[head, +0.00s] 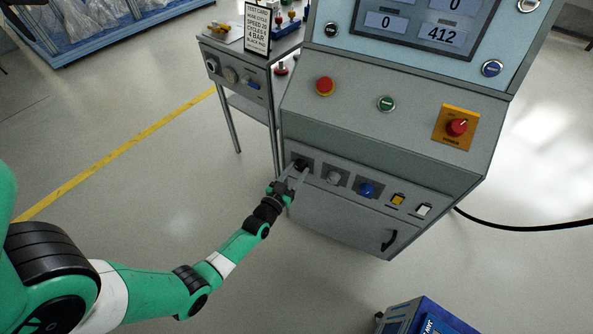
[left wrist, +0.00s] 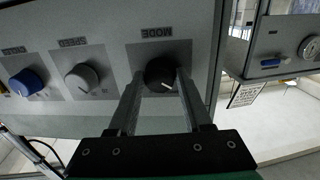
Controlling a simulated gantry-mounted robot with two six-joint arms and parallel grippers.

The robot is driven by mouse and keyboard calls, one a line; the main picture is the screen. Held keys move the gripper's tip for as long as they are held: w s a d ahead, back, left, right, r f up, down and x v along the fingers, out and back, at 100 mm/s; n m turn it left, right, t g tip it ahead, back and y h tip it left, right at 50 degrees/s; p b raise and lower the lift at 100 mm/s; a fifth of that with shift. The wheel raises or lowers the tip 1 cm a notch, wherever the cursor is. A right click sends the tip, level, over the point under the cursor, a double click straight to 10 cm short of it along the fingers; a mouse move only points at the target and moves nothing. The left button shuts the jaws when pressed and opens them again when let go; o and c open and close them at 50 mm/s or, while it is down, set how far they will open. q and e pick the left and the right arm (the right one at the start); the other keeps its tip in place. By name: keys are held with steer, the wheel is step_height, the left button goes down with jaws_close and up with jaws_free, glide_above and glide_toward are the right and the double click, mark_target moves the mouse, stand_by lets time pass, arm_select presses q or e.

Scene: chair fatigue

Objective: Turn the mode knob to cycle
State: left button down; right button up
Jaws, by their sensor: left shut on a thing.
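The mode knob (left wrist: 161,74) is black with a white pointer mark and sits on a grey plate labelled MODE, upside down in the left wrist view. In the head view the knob (head: 301,163) is the leftmost on the front panel, partly hidden by my fingers. My left gripper (head: 296,174) reaches it from the front; its fingers (left wrist: 158,82) are on either side of the knob and shut on it. The white mark points toward the lower right in the left wrist view. My right gripper is not in view.
A grey speed knob (head: 334,178) and a blue knob (head: 367,190) sit right of the mode knob. Above are a red button (head: 325,86), a green button (head: 386,104) and a red power switch (head: 457,127). A side table (head: 236,75) stands left of the console.

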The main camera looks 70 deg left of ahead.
arm_select(q)
steer(key=m+p, duration=0.2)
steer(key=m, duration=0.1)
steer(key=m+p, duration=0.1)
steer(key=m, duration=0.1)
steer(key=shift+r+g, duration=0.25)
steer(key=shift+g, duration=0.15)
steer(key=m+p, duration=0.3)
steer(key=m, duration=0.3)
steer(key=shift+g, duration=0.3)
steer(key=m+p, duration=0.2)
steer(key=m, duration=0.3)
steer(key=shift+y, duration=0.3)
steer(key=m, duration=0.5)
steer(key=shift+d+m+g+y, duration=0.1)
steer(key=shift+m+g+y, duration=0.2)
steer(key=shift+g+y, duration=0.1)
steer(key=shift+c, duration=1.7)
jaws_free()
steer(key=shift+r, duration=0.1)
